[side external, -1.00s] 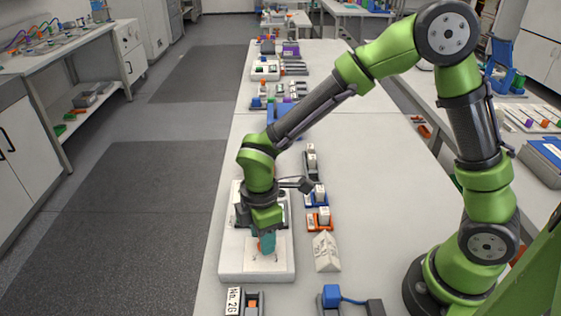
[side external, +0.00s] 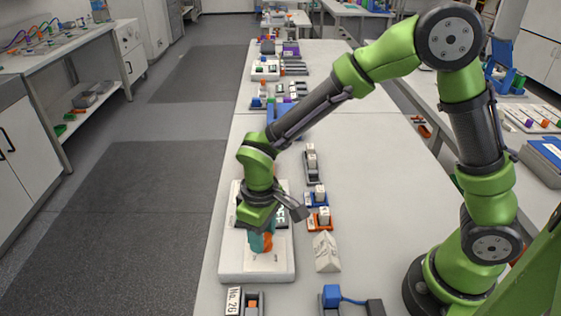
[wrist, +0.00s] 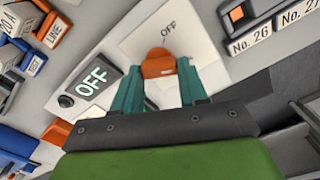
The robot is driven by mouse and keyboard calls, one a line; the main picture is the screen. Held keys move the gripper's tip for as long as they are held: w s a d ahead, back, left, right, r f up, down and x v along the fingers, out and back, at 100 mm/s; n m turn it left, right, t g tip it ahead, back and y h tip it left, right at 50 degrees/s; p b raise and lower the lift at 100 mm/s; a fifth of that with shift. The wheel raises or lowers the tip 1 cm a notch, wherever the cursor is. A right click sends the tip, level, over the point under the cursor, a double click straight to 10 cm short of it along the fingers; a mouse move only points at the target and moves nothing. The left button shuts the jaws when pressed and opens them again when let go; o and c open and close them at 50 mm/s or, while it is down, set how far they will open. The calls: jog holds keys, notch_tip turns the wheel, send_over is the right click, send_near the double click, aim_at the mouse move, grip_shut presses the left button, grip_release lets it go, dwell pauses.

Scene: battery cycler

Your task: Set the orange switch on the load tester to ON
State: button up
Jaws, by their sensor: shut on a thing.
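The load tester (side external: 240,276) is a white box on the near left part of the bench. Its dark display (wrist: 92,86) reads OFF in the wrist view. The orange switch (wrist: 158,63) sits on a pale plate with a printed OFF (wrist: 168,32) beyond it. My gripper (wrist: 161,82) has teal fingers, shut on the switch, one on each side. In the side external view the orange switch (side external: 267,242) shows beside the teal fingers. Any ON mark is hidden behind my gripper.
A white wedge-shaped block (side external: 326,252) stands right of the tester. Small holders, one blue (side external: 317,198) and one orange (side external: 318,219), stand behind it. A tray labelled No. 26 (side external: 234,300) lies at the near edge. The bench to the right is mostly clear.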

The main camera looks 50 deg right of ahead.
jog(key=shift+m, duration=1.2)
jog(key=o, duration=1.1)
jog(key=shift+d, duration=0.1)
jog(key=shift+c, duration=0.2)
notch_tip(320, 180, up, 17)
jog(key=shift+w, duration=0.15)
